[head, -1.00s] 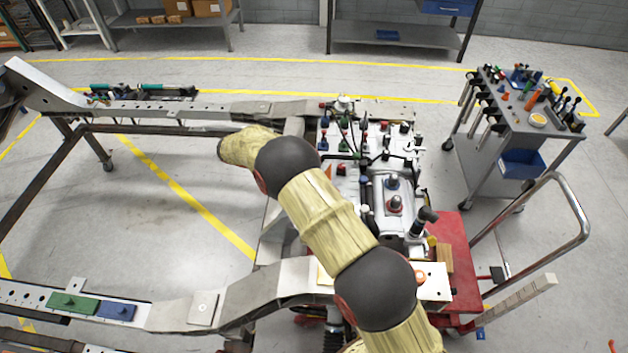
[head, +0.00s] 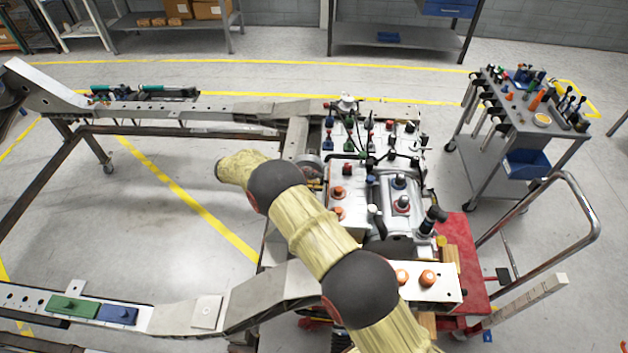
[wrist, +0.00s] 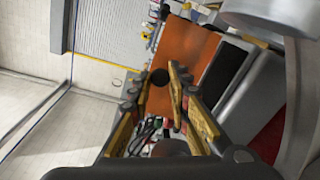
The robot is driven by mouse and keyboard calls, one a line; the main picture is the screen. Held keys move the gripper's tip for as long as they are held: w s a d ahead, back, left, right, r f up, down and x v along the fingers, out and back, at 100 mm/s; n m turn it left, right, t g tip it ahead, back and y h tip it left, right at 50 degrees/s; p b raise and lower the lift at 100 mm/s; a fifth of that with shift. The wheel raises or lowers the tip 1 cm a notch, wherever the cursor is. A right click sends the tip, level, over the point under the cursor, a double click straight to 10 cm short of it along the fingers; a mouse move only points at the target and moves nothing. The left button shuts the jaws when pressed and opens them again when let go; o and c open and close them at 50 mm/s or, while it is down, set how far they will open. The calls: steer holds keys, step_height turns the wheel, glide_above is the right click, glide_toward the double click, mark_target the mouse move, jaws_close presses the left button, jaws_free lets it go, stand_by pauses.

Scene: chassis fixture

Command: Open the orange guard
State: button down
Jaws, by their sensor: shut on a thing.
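The orange guard (wrist: 185,55) shows in the wrist view as a flat, tilted orange panel just beyond my fingers. A dark round spot on it lies between the fingertips; I cannot tell whether it is a knob or a hole. My gripper (wrist: 158,85) has its two yellow-padded fingers at the panel and is shut on the guard, though the exact contact is hard to make out. In the head view my own arm crosses the frame, and I cannot make out the gripper or the guard there.
A grey metal assembly (head: 385,208) with several coloured knobs sits at the chassis frame (head: 250,300). A red cart (head: 468,262) with a chrome handle stands at its right. A tool trolley (head: 545,140) is farther right. Open floor lies inside the frame at left.

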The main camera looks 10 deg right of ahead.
steer(key=c, duration=1.7)
jaws_free()
steer(key=shift+c, duration=0.2)
steer(key=shift+o, duration=0.4)
